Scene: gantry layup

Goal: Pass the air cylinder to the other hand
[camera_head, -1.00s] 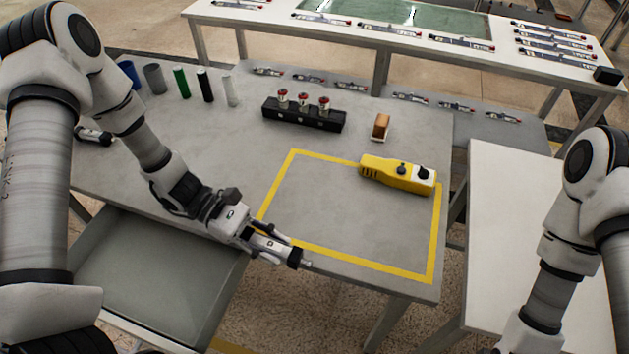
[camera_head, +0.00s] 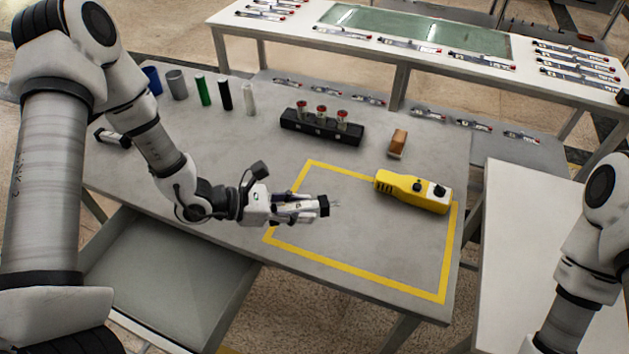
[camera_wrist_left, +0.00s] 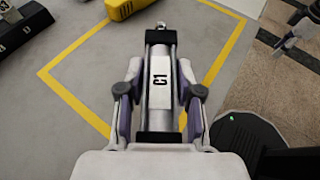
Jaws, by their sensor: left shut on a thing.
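The air cylinder (camera_wrist_left: 159,85) is a white barrel marked C1 with black end caps. In the left wrist view it lies lengthwise between the two fingers of my left gripper (camera_wrist_left: 160,95), which is shut on it. In the head view the left gripper (camera_head: 300,207) is over the left part of the yellow-outlined area, and the cylinder's black end cap (camera_head: 324,206) and thin rod point right. Much of the barrel is hidden by the fingers there. My right arm (camera_head: 580,270) is at the right edge; its gripper is out of the picture.
A yellow handheld device (camera_head: 412,191) lies at the right of the yellow outline (camera_head: 350,273). Behind stand a black block (camera_head: 320,130) with red-topped pieces and a brown-orange block (camera_head: 397,142). Several tubes stand at the back left. A pale table (camera_head: 520,260) is at right.

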